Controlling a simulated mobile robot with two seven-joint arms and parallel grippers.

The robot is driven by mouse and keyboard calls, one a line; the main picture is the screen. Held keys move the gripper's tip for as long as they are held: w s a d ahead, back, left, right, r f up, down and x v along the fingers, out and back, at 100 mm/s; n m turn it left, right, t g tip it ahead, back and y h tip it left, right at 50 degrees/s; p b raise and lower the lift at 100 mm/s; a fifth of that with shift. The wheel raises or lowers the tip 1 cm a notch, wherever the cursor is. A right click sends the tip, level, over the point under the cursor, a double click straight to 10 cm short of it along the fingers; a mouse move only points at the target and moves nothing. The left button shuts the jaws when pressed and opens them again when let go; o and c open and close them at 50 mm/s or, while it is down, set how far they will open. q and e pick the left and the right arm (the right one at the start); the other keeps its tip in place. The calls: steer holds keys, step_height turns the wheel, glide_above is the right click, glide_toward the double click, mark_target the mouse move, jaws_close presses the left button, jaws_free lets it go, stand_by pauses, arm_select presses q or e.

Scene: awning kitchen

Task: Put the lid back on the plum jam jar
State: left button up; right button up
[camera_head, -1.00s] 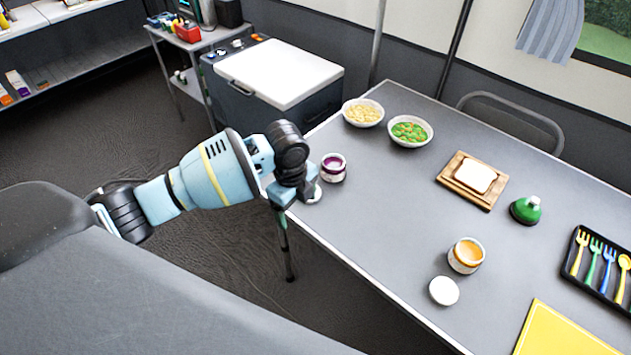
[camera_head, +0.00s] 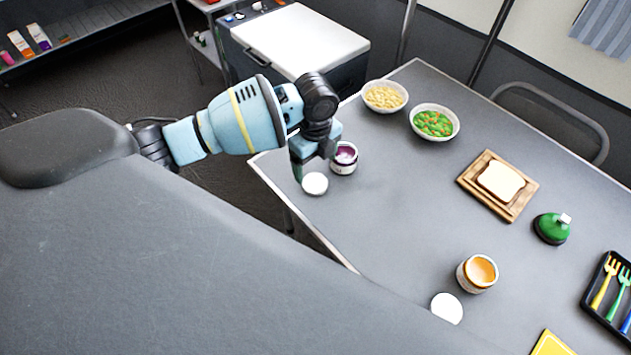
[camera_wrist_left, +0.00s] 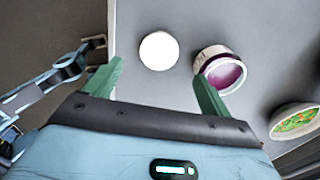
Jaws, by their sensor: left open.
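The plum jam jar (camera_head: 344,158) stands open on the grey table near its left edge, with purple jam showing; it also shows in the left wrist view (camera_wrist_left: 220,70). A round white lid (camera_head: 315,184) lies flat on the table beside it, apart from the jar in the left wrist view (camera_wrist_left: 158,50). My left gripper (camera_wrist_left: 157,86) is open and empty, its green fingers spread wide below the lid in that picture. The right finger overlaps the jar's near side in the picture; I cannot tell if they touch. In the head view the gripper (camera_head: 314,166) hangs close over the lid and jar.
An orange jam jar (camera_head: 477,273) and a second white lid (camera_head: 447,308) stand nearer on the table. Two bowls (camera_head: 385,96) (camera_head: 434,122), bread on a board (camera_head: 468,184), a green-topped object (camera_head: 552,228) and a cutlery tray (camera_head: 590,303) lie farther off. The table's middle is clear.

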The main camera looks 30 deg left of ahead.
mark_target(315, 183)
arm_select(q)
steer(key=shift+f, duration=0.75)
step_height(315, 183, down, 5)
steer(key=shift+f, duration=0.1)
arm_select(e)
steer(key=shift+w+a+f, duration=0.1)
steer(key=shift+w, duration=0.2)
steer(key=shift+s, duration=0.2)
arm_select(q)
steer(key=shift+c, duration=1.1)
steer(key=c, duration=0.7)
steer(key=shift+c, duration=0.5)
arm_select(e)
steer(key=shift+w, duration=0.1)
steer(key=shift+w, duration=0.1)
